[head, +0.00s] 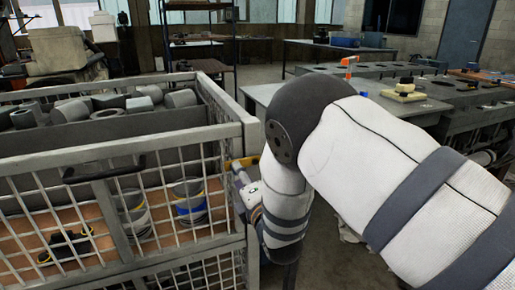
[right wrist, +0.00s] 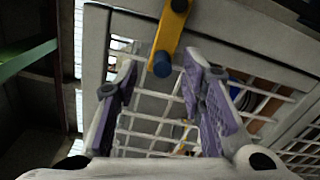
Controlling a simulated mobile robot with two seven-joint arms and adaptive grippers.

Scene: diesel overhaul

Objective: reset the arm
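My right arm, in white padded covering, comes in from the right in the head view and bends down at a dark elbow. Its gripper (head: 247,190) is low beside the right side of a grey mesh crate (head: 245,122), largely hidden by the crate and arm. In the right wrist view the right gripper (right wrist: 160,62) is open, with purple-lined fingers apart and nothing gripped. A yellow bar with a blue end (right wrist: 168,38) shows between the fingertips, in front of the crate's white mesh; I cannot tell if they touch. My left gripper is not in view.
The crate holds grey cylinders (head: 180,98) on top, with a blue-banded can (head: 189,203) and a yellow-black part (head: 67,247) below. A workbench with an engine block (head: 465,95) stands behind my right arm. Open floor shows right of the crate.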

